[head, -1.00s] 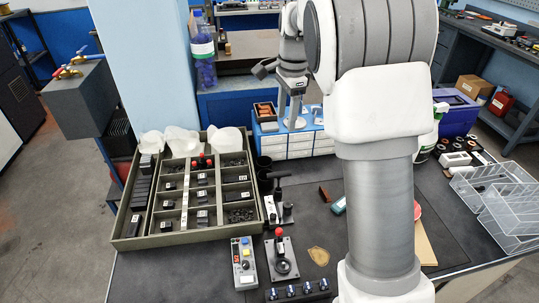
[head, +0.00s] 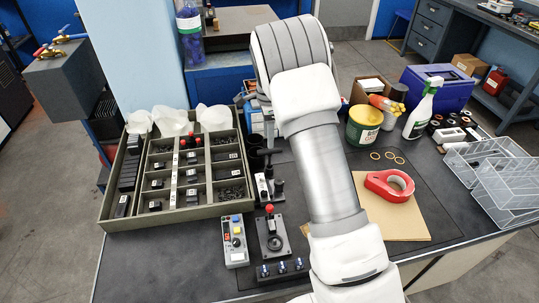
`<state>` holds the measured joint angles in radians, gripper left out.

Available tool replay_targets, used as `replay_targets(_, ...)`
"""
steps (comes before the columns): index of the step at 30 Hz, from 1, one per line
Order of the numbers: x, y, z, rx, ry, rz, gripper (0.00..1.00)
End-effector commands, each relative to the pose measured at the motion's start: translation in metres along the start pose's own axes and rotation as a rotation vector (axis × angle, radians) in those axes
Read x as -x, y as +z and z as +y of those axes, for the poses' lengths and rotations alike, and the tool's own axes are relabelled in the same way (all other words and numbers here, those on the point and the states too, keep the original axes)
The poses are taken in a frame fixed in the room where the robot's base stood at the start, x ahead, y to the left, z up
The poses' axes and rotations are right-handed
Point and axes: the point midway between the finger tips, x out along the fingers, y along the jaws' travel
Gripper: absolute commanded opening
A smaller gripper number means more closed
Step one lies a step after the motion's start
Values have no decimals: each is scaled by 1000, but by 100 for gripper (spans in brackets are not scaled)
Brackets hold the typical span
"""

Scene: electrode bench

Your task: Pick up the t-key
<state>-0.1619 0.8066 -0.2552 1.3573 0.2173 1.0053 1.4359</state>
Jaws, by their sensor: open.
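A black T-shaped handle (head: 263,151), which looks like the t-key, stands upright at the small black fixture (head: 268,186) in the middle of the bench, right of the divided tray. Its lower end is hard to make out.
A divided tray (head: 107,207) of dark parts stands left. A control box (head: 235,241) and joystick (head: 272,238) are in front. Right of my arm are a red tape dispenser (head: 390,186), a tub (head: 363,127), a spray bottle (head: 419,112) and clear bins (head: 507,187).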

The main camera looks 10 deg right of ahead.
Motion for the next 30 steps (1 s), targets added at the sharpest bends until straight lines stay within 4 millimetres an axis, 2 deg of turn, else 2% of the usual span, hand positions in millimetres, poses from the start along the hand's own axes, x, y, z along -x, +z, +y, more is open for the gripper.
replay_targets(2, -10, 0, 0, -1, 2, 0, 60)
replay_targets(10, -25, -2, 0, -1, 2, 0, 60)
replay_targets(18, -63, -2, 0, 0, 1, -1, 60)
replay_targets(25, -66, -3, 0, 0, -1, -1, 60)
replay_targets(26, -66, -3, 0, 0, -1, -1, 56)
replay_targets(30, -66, -3, 0, 0, -1, -1, 31)
